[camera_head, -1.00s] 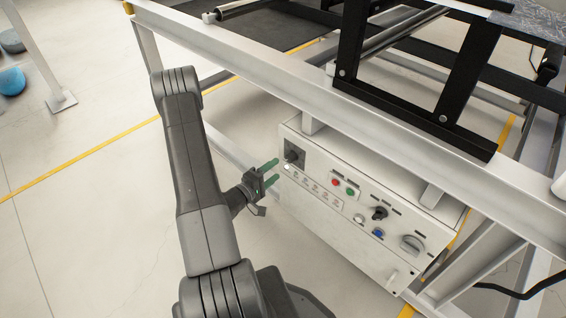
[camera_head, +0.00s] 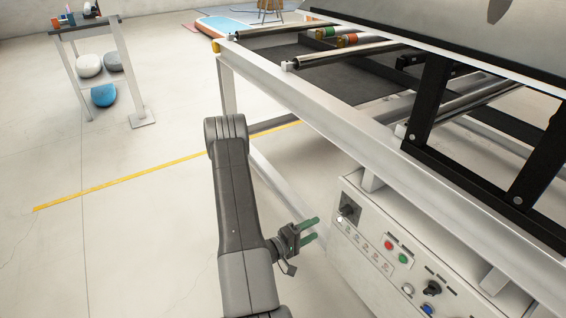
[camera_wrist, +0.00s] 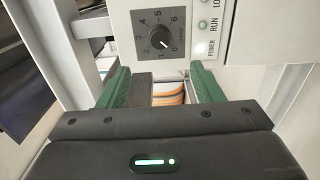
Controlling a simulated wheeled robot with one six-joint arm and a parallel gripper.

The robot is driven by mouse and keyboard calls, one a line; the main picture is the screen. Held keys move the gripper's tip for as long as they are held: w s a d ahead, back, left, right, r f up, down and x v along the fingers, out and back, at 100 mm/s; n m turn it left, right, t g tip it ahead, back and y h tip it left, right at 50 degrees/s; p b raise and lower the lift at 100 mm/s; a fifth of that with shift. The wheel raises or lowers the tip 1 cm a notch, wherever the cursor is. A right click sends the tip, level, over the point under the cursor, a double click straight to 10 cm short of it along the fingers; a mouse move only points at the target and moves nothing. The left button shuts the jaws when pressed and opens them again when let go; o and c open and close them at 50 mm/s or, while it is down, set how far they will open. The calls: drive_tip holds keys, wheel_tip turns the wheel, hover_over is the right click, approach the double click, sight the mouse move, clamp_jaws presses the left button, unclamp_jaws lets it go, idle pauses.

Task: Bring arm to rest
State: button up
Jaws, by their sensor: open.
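My gripper (camera_head: 313,229) has two green fingers and is open. In the head view it points right, just left of the white control box (camera_head: 365,279), with a small gap to it. In the wrist view the fingers of my gripper (camera_wrist: 161,84) stand apart with nothing held between them. Beyond them is the box's black numbered dial (camera_wrist: 158,37), which also shows as a dark knob (camera_head: 348,211) in the head view. My grey arm (camera_head: 239,205) is raised, with its elbow up beside the frame.
A white metal frame (camera_head: 330,110) runs diagonally above the box, close to my arm. The box carries red, green and blue buttons. A stand (camera_head: 133,70) with several balls below it is at the upper left. The floor (camera_head: 110,240) to the left is clear, crossed by a yellow line.

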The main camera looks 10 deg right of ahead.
sight(343, 213)
drive_tip(key=b+x, duration=0.2)
drive_tip(key=x, duration=1.1)
drive_tip(key=shift+d, duration=0.15)
drive_tip(key=shift+s, duration=0.1)
